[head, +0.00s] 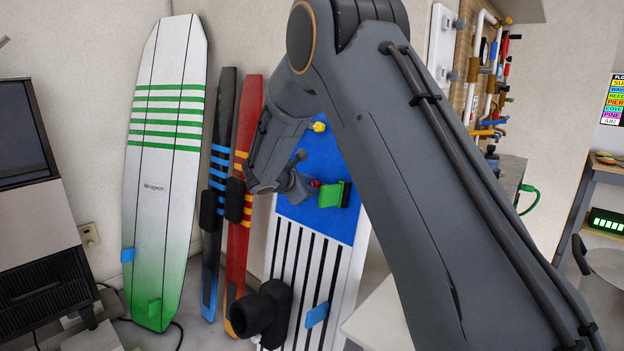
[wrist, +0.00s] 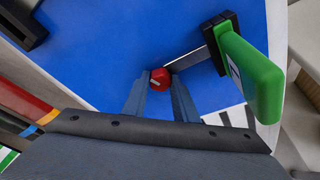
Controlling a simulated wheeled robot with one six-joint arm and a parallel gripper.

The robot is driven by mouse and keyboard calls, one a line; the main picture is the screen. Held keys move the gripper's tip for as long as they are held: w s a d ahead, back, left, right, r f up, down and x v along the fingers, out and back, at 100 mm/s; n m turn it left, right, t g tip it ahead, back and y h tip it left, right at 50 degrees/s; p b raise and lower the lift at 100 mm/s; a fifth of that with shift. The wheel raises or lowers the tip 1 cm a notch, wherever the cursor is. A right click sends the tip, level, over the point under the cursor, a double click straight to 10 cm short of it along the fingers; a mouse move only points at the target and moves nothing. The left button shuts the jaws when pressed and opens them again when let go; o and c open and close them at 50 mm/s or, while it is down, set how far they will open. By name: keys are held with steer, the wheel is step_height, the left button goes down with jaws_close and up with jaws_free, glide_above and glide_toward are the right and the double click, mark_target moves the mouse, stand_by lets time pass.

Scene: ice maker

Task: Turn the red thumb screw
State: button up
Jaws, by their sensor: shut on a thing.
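The red thumb screw (wrist: 160,79) is a small round red knob with a pale line across its face. It sits against the blue upper part of a panel (wrist: 110,45) in the wrist view. My gripper (wrist: 160,92) is shut on the red thumb screw, with one finger on each side of it. In the head view my gripper (head: 306,185) reaches the blue panel, and only a bit of the red screw (head: 315,183) shows beside it. A green block with a black backing (head: 332,195) is just right of the screw, and it also shows in the wrist view (wrist: 250,75).
A yellow knob (head: 319,127) is higher on the panel. Surfboards, one white and green (head: 165,190), and black and red boards (head: 240,200) lean to the left. A black pipe-like piece (head: 262,310) juts out low. A wall-mounted pipe board (head: 475,65) is at upper right.

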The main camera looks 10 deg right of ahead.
steer(key=n+g+p, duration=0.1)
steer(key=n+p, duration=0.1)
steer(key=n+g+p, duration=0.1)
steer(key=n+p, duration=0.2)
steer(key=shift+a+r+h, duration=0.1)
steer(key=shift+h, duration=0.3)
steer(key=n+p, duration=0.1)
steer(key=n, duration=0.2)
steer(key=shift+w+g+h+p, duration=0.1)
steer(key=shift+g+h+p, duration=0.3)
steer(key=shift+n+g+h, duration=0.3)
steer(key=shift+n, duration=1)
steer(key=shift+p, duration=0.3)
steer(key=o, duration=1.1)
steer(key=shift+c, duration=0.2)
steer(key=b+v, duration=0.1)
steer(key=v, duration=0.6)
steer(key=shift+a, duration=0.35)
